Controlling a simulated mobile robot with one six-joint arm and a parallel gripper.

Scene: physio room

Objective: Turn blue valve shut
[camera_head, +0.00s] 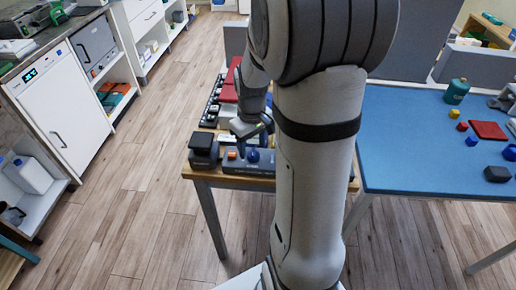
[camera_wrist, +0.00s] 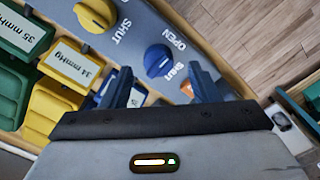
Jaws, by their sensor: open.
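The blue valve (camera_wrist: 158,61) is a round knob on a grey panel (camera_wrist: 212,42), with printed words OPEN and SHUT beside it. A pale line crosses its face; I cannot tell which word it points at. In the head view the blue valve (camera_head: 253,155) sits near the table's front edge. My gripper (camera_wrist: 161,72) is open and empty, its dark blue fingers on either side of the knob in the wrist view. I cannot tell whether they touch it. In the head view my gripper (camera_head: 250,133) is just above the panel, partly hidden by my arm.
A yellow knob (camera_wrist: 95,14) is on the same panel. Yellow and green blocks labelled 34 mmHg (camera_wrist: 72,62) and 35 mmHg (camera_wrist: 22,35) lie left. A black box (camera_head: 203,150) stands left of the panel. A blue-topped table (camera_head: 410,150) is at right.

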